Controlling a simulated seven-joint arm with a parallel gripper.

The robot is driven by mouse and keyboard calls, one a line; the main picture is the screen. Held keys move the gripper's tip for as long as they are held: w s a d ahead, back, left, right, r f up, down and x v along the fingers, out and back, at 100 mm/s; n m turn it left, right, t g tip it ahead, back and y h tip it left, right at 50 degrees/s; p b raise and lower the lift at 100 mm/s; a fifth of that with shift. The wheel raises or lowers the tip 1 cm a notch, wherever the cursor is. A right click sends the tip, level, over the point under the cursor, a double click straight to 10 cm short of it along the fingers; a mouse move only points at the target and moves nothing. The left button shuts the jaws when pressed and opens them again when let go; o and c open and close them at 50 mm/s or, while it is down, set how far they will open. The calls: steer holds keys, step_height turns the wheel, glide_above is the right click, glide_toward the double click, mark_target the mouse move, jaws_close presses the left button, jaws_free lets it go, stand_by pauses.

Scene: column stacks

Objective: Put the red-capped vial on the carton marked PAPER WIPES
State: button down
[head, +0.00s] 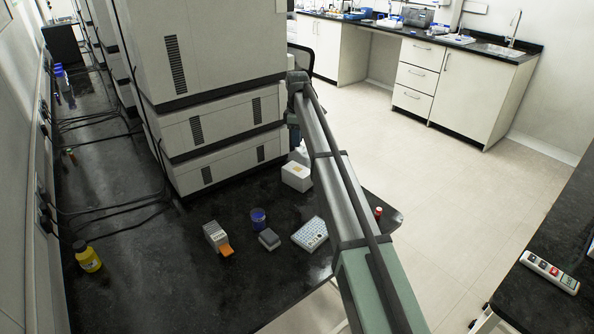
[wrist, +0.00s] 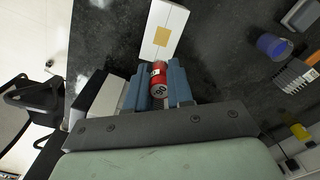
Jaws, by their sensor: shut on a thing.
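The head view shows a white carton (head: 297,177) on the dark bench beside the instrument stack. I cannot read any marking on it. In the head view my arm hides the vial and most of my gripper.
A second white box (wrist: 100,101) stands close left of my gripper. A blue tub (head: 258,218), an orange-fronted rack (head: 216,237), a grey block (head: 268,239) and a white tray (head: 309,234) stand nearer. A red-topped item (head: 378,212) is near the bench's right edge.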

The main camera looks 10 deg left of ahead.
mark_target(298, 169)
steer(key=shift+s+n, duration=0.2)
steer(key=shift+n, duration=0.3)
steer(key=shift+f, duration=5.05)
steer(key=shift+f, duration=0.15)
steer(key=c, duration=1)
jaws_free()
step_height(298, 169, up, 12)
steer(key=shift+r, duration=0.2)
steer(key=shift+o, duration=0.4)
